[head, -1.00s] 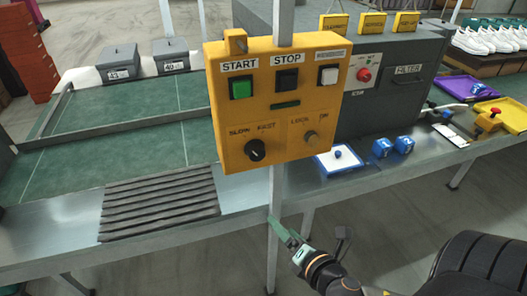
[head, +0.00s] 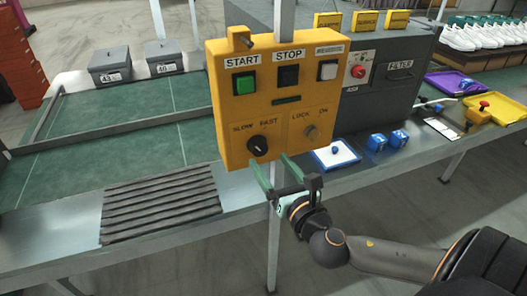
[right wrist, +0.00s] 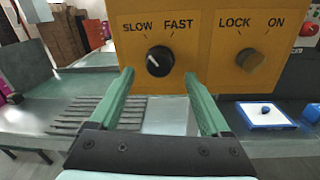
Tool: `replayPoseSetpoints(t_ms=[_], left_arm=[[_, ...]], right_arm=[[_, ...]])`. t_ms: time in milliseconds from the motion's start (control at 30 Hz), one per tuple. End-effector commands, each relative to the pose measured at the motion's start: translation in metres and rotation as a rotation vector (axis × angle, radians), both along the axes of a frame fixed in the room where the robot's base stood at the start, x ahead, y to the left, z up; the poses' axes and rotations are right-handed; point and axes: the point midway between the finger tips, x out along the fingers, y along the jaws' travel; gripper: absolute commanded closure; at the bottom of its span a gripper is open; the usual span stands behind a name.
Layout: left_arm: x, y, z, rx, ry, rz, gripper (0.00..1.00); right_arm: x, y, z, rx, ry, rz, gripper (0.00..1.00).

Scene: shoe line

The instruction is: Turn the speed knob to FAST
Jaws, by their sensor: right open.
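The speed knob (head: 257,146) is a round black dial on the lower left of the yellow control box (head: 225,110), under the words SLOW and FAST. It also shows in the right wrist view (right wrist: 160,62), where its white mark appears to lie on the left, SLOW side. My right gripper (head: 272,163) is open and empty, its green fingers pointing up just below the box. In the right wrist view, its fingertips (right wrist: 158,75) stand apart on either side of and below the knob, not visibly touching it. My left gripper is not in view.
A LOCK/ON knob (head: 310,132) sits right of the speed knob. START (head: 244,85), STOP (head: 287,75) and a white button (head: 328,71) are above. A metal post carries the box. A white tray (head: 320,165) and blue blocks (head: 377,142) lie on the bench at right.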

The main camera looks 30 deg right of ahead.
Motion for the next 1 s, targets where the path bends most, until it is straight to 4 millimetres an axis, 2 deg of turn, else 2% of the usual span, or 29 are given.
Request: replayPoseSetpoints(t_ms=[100,300,700,767,1000], left_arm=[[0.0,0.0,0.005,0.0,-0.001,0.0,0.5],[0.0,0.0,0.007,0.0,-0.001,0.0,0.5],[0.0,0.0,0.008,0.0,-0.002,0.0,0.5],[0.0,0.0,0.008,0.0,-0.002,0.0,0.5],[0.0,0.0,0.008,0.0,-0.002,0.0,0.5]], right_arm=[[0.019,-0.003,0.002,0.0,-0.003,0.0,0.19],[0.039,-0.006,0.0,0.001,0.0,0.0,0.19],[0.046,-0.007,-0.001,0.002,0.001,0.001,0.19],[0.046,-0.007,-0.001,0.002,0.001,0.001,0.23],[0.046,-0.007,-0.001,0.001,0.002,0.001,0.5]])
